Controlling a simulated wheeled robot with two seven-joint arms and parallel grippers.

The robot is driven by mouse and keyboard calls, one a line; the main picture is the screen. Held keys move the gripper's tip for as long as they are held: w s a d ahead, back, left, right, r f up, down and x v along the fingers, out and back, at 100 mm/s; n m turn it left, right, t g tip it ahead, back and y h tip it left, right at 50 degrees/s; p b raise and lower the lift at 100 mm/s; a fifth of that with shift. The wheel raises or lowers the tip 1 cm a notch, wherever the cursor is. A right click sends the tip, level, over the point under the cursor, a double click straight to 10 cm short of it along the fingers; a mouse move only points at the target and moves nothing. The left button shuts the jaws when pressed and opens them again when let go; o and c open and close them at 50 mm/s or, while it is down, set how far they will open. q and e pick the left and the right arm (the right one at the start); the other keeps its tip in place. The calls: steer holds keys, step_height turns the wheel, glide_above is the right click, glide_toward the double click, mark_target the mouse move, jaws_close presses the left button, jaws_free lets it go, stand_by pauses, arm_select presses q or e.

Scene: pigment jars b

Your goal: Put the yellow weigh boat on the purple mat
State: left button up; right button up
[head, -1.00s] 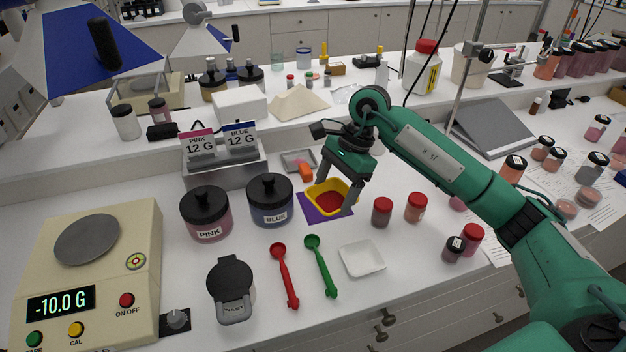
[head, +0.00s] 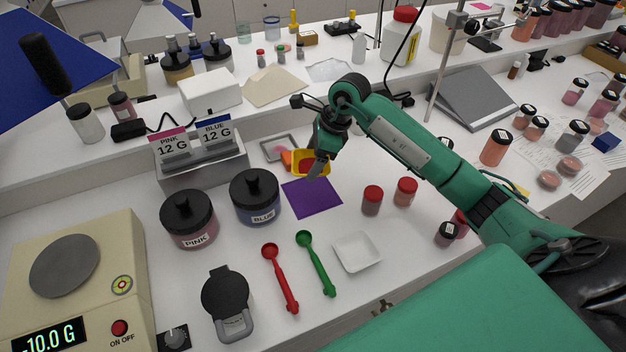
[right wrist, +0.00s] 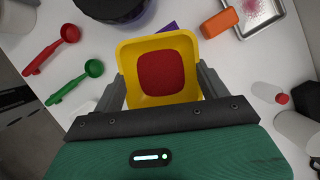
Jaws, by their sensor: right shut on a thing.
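The yellow weigh boat (head: 300,157) is in my right gripper (head: 311,168), just beyond the far edge of the purple mat (head: 312,198) in the head view. In the right wrist view the boat (right wrist: 130,62) sits between the two fingers (right wrist: 158,88), which are shut on its opposite sides, and red powder (right wrist: 162,71) lies inside it. The mat is bare in the head view; only a purple corner (right wrist: 168,28) shows past the boat in the wrist view. The boat looks raised, but its height is hard to tell. My left gripper is out of view.
The blue jar (head: 256,198) stands left of the mat, red-capped jars (head: 372,200) to the right. An orange block (head: 286,159) and metal tray (head: 277,147) lie close left of the boat. Red and green scoops (head: 316,264) and a white boat (head: 356,252) lie in front.

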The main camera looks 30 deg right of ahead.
steer(key=p, duration=0.1)
glide_above(308, 194)
steer(key=d, duration=0.1)
steer(key=f, duration=0.5)
steer(key=shift+s+d+f, duration=0.1)
steer(key=shift+s+d, duration=0.05)
steer(key=shift+s, duration=0.2)
step_height(308, 194, down, 4)
steer(key=shift+f+p, duration=0.25)
steer(key=shift+p, duration=0.35)
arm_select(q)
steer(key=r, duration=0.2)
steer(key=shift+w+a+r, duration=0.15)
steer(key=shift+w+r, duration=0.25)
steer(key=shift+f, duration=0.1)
arm_select(e)
steer(key=shift+f, duration=0.1)
steer(key=o, duration=1)
steer(key=shift+c, duration=0.2)
